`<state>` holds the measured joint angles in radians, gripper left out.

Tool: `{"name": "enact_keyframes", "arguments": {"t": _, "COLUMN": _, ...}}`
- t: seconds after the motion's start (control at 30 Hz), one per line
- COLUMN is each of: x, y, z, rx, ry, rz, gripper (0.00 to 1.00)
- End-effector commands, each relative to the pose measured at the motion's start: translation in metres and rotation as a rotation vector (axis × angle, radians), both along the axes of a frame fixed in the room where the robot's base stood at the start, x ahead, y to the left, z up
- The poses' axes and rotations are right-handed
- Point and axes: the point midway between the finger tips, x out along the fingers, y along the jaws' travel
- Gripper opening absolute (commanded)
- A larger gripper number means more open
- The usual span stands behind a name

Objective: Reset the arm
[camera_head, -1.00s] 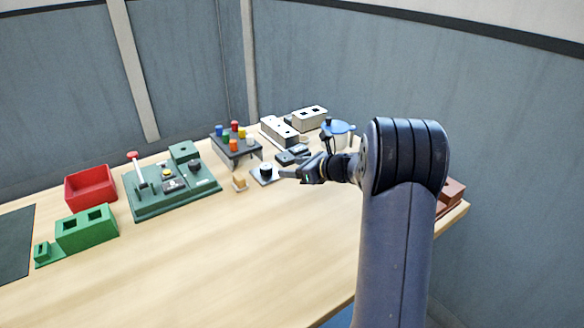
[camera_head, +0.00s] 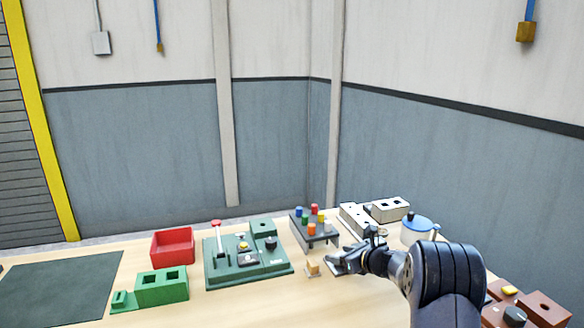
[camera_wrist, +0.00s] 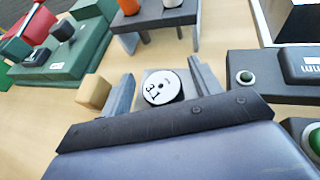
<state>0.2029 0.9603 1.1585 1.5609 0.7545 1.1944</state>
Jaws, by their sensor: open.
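My gripper (camera_head: 337,263) is low over the right part of the table (camera_head: 215,312), with its fingers pointing left in the head view. In the wrist view its two fingers (camera_wrist: 160,80) are apart, with nothing held. A round black piece with a white marked face (camera_wrist: 163,87) sits on a grey plate between and beyond the fingers. I cannot tell whether the fingers touch it. In the head view my gripper mostly hides that piece. My arm comes in from the lower right.
A small wooden block (camera_head: 313,268) sits close left of my gripper. A stand with coloured pegs (camera_head: 316,236), a green panel (camera_head: 247,262), a red bin (camera_head: 173,245), white blocks (camera_head: 390,209) and a blue-lidded pot (camera_head: 416,228) stand around. Front table is clear.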

Motion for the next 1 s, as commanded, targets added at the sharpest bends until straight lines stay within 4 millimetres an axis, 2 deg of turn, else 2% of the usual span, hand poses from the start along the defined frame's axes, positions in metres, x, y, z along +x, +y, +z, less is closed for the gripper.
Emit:
{"name": "enact_keyframes", "arguments": {"t": 0.03, "x": 0.001, "y": 0.000, "z": 0.013, "rx": -0.001, "ry": -0.008, "rz": 0.000, "gripper": 0.60}}
{"name": "enact_keyframes", "arguments": {"t": 0.2, "x": 0.000, "y": 0.000, "z": 0.027, "rx": 0.000, "ry": -0.005, "rz": 0.000, "gripper": 0.60}}
{"name": "enact_keyframes", "arguments": {"t": 0.63, "x": 0.000, "y": -0.001, "z": 0.031, "rx": 0.000, "ry": -0.004, "rz": 0.000, "gripper": 0.60}}
{"name": "enact_keyframes", "arguments": {"t": 0.77, "x": 0.000, "y": -0.001, "z": 0.025, "rx": 0.001, "ry": -0.002, "rz": 0.000, "gripper": 0.60}}
{"name": "enact_keyframes", "arguments": {"t": 1.0, "x": -0.002, "y": -0.002, "z": -0.010, "rx": 0.001, "ry": -0.002, "rz": -0.002, "gripper": 0.60}}
